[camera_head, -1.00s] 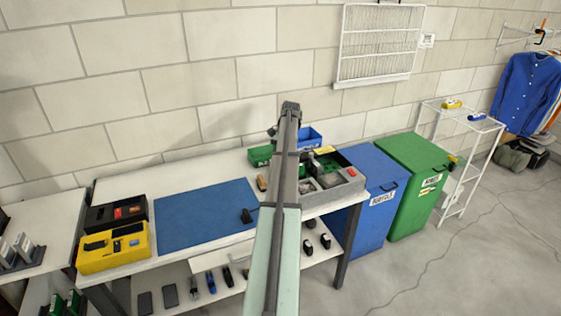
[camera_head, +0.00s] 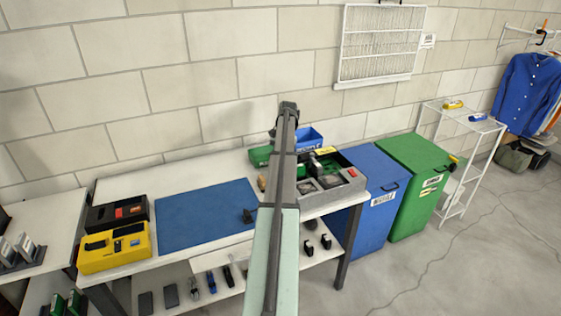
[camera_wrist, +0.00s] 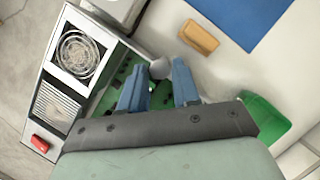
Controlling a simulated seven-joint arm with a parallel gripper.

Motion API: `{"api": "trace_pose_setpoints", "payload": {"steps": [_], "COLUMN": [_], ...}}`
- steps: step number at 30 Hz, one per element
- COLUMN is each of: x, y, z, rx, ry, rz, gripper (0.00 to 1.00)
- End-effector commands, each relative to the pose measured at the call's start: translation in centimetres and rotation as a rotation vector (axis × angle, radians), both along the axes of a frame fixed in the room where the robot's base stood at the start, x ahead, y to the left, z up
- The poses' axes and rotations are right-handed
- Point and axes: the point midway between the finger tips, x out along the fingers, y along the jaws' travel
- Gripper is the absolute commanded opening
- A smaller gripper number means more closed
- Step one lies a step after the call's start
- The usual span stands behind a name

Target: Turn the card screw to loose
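In the wrist view the two blue-grey fingers of my gripper (camera_wrist: 160,77) are apart, pointing toward an open grey case (camera_wrist: 60,95) with a green card (camera_wrist: 108,97) inside. A small pale rounded knob, perhaps the card screw (camera_wrist: 160,68), shows between the fingertips near the card's edge. I cannot tell whether the fingers touch it. In the head view the case (camera_head: 345,190) stands at the right end of the bench, and my arm hides part of it. My fingers cannot be made out clearly there.
The case holds a round fan (camera_wrist: 77,54), a ribbed block (camera_wrist: 56,106) and a red switch (camera_wrist: 39,144). A tan block (camera_wrist: 199,37) and a green bin (camera_wrist: 264,115) lie close by. The blue mat (camera_head: 205,215) is mostly clear.

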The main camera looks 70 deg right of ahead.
Motion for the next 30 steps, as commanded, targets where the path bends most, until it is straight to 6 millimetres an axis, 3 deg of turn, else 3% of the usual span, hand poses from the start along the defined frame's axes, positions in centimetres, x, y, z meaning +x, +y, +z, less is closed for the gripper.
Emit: {"api": "trace_pose_setpoints", "payload": {"steps": [6,20,30], "x": [0.0,0.0,0.1], "y": [0.0,-0.5,-6.1], "z": [0.0,1.0,1.1], "rx": [0.001,-0.009,-0.007], "ry": [0.0,-0.003,-0.002], "rz": [0.0,-0.001,-0.002], "gripper": [0.5,0.5,0.5]}}
